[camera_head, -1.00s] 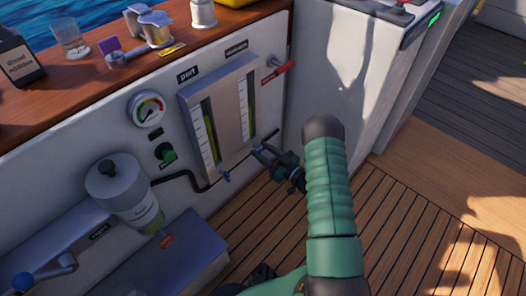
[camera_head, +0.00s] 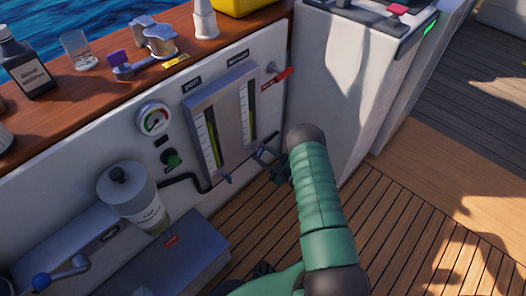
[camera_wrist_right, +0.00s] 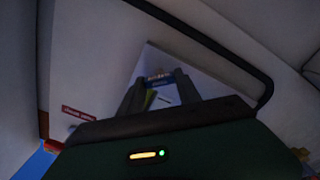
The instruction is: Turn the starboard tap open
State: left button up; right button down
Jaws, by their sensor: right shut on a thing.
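The starboard tap (camera_wrist_right: 158,79) shows as a small blue piece between the fingers in the right wrist view. It sits at the foot of the right-hand sight gauge, and in the head view my gripper mostly covers it. My right gripper (camera_head: 263,156) is shut on the tap, its green arm reaching in from below right. In the right wrist view its two grey fingers (camera_wrist_right: 160,92) stand on either side of the blue piece. The blue port tap (camera_head: 228,179) is below the left-hand gauge, apart from my gripper. My left gripper is not in view.
The metal gauge panel (camera_head: 202,96) is on the white wall. A red-handled lever (camera_head: 279,77) is at its upper right. A round dial (camera_head: 153,119) is left. Open wooden deck (camera_head: 420,220) lies right.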

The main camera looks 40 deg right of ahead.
jog(key=shift+s+a+f+n+p, duration=0.1)
jog(key=shift+n+p, duration=0.7)
jog(key=shift+n, duration=0.85)
jog(key=shift+w+a+f+n+p, duration=0.15)
jog(key=shift+n+p, duration=0.65)
jog(key=shift+n, duration=0.9)
jog(key=shift+s+a+f+n+p, duration=0.15)
jog(key=shift+n+p, duration=0.65)
jog(key=shift+n, duration=0.85)
jog(key=shift+d, duration=0.1)
jog(key=c, duration=0.9)
grip_release()
jog(key=shift+c, duration=0.2)
jog(key=shift+o, duration=0.5)
jog(key=shift+d+r, duration=0.1)
jog(key=shift+r, duration=0.05)
jog(key=s+d+p, duration=0.1)
jog(key=s+p, duration=0.8)
jog(key=s, duration=0.7)
jog(key=shift+s+d, duration=0.2)
jog(key=shift+s, duration=0.15)
